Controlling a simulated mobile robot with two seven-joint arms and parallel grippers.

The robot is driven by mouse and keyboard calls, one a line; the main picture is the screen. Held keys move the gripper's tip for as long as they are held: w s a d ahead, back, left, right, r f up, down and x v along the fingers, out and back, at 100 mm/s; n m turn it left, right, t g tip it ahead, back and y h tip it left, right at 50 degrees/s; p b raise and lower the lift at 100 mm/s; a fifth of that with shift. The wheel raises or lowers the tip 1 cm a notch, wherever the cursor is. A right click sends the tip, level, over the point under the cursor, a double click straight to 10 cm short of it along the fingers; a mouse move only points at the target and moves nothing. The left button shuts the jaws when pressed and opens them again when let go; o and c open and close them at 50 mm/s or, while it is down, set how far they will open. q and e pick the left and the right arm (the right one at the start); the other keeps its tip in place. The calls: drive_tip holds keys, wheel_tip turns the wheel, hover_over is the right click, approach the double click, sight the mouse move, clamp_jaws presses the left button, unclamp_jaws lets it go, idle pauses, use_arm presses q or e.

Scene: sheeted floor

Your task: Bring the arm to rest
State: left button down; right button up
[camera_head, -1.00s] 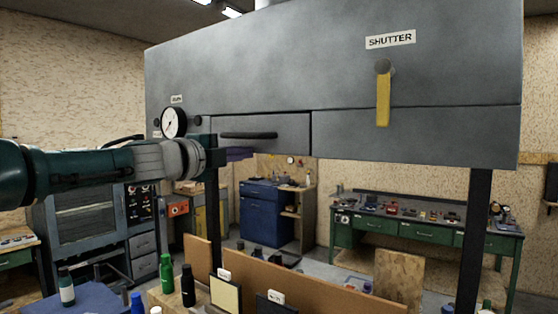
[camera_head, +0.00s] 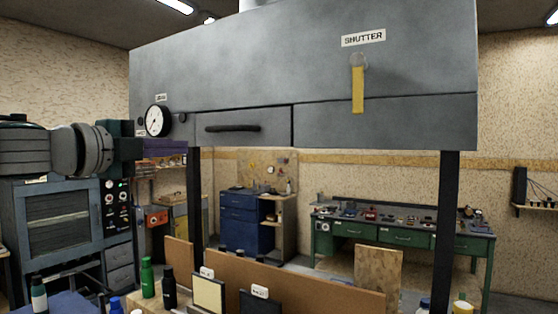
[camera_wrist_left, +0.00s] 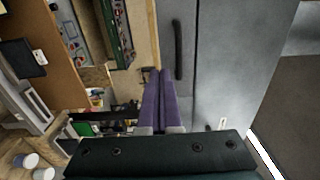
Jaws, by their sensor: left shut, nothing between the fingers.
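My left arm comes in from the left of the head view. Its gripper (camera_head: 165,148) has purple fingers and is just below the gauge of the large grey hood. In the left wrist view the two purple fingers (camera_wrist_left: 158,75) lie together, shut and empty. The hood's panel with a dark bar handle (camera_head: 232,128) is to the right of the gripper; the handle also shows beyond the fingertips in the left wrist view (camera_wrist_left: 178,50). My right gripper is not in view.
The grey hood (camera_head: 220,70) carries a round gauge (camera_head: 157,120) and a yellow shutter lever (camera_head: 358,90) hanging down. Dark posts (camera_head: 447,220) stand beneath it. Bottles (camera_head: 147,277) and brown boards (camera_head: 280,285) stand below. A green workbench (camera_head: 400,235) is behind.

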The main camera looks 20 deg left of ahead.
use_arm(q)
drive_tip(key=s+d+f+n+g+y+p, duration=0.1)
drive_tip(key=s+d+f+n+g+p, duration=0.2)
drive_tip(key=s+d+f+n, duration=0.35)
drive_tip(key=s+d+f+n+g+y+p, duration=0.25)
drive_tip(key=s+d+f+n, duration=0.2)
drive_tip(key=d+f, duration=0.35)
drive_tip(key=s+d+f+n+g+p, duration=0.1)
drive_tip(key=s+d+f+n+g, duration=0.1)
drive_tip(key=s, duration=0.5)
drive_tip(key=s+d+f+n+g+h+p, duration=0.1)
drive_tip(key=s+d+n+g, duration=0.1)
drive_tip(key=s+g, duration=0.2)
drive_tip(key=s+d+f+n+g+h+p, duration=0.1)
drive_tip(key=s+d+f+n+g+p, duration=0.1)
drive_tip(key=s, duration=0.8)
drive_tip(key=shift+d+f+g, duration=0.15)
drive_tip(key=shift+f+g, duration=0.2)
drive_tip(key=shift+g, duration=0.1)
drive_tip(key=shift+w, duration=0.1)
